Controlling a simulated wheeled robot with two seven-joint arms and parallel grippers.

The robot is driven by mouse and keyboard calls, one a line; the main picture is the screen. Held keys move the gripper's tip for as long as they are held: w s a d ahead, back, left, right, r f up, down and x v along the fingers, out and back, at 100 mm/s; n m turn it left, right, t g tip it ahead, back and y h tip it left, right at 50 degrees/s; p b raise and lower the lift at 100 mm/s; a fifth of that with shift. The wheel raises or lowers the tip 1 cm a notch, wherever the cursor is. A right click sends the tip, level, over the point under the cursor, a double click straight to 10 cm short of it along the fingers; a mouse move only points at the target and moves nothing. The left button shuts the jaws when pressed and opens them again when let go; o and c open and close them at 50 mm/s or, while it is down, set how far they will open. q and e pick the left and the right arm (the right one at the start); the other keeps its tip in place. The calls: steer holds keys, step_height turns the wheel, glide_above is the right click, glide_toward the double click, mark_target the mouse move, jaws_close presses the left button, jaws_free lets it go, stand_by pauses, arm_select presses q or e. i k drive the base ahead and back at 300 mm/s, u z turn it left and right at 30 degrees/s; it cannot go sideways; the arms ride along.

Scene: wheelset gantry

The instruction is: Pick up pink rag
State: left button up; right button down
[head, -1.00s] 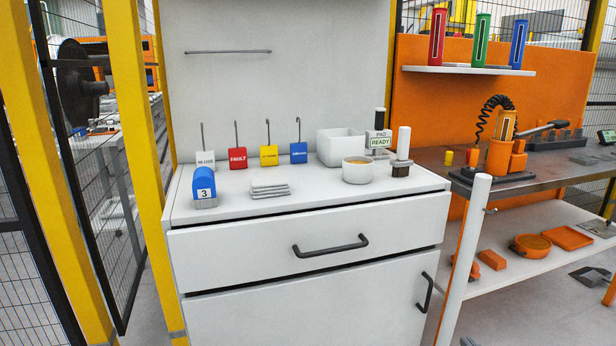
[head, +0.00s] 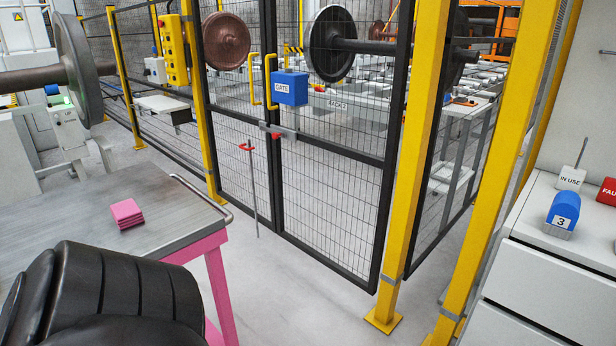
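The pink rag (head: 127,214) is a small folded stack in the head view. It lies flat on the grey metal top of a pink-legged table (head: 165,201) at the left. Nothing touches it from above. A black ribbed arm part of mine fills the lower left corner, nearer than the rag and apart from it in the picture. Neither of my grippers shows in the view.
A metal rail (head: 203,198) runs along the table's right edge. A closed mesh gate with a blue GATE box (head: 289,88) stands behind. A yellow post (head: 414,150) and a white cabinet (head: 548,280) are at the right. Open floor (head: 290,300) lies between table and cabinet.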

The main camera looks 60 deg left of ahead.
mark_target(126, 214)
steer(key=u, duration=3.65)
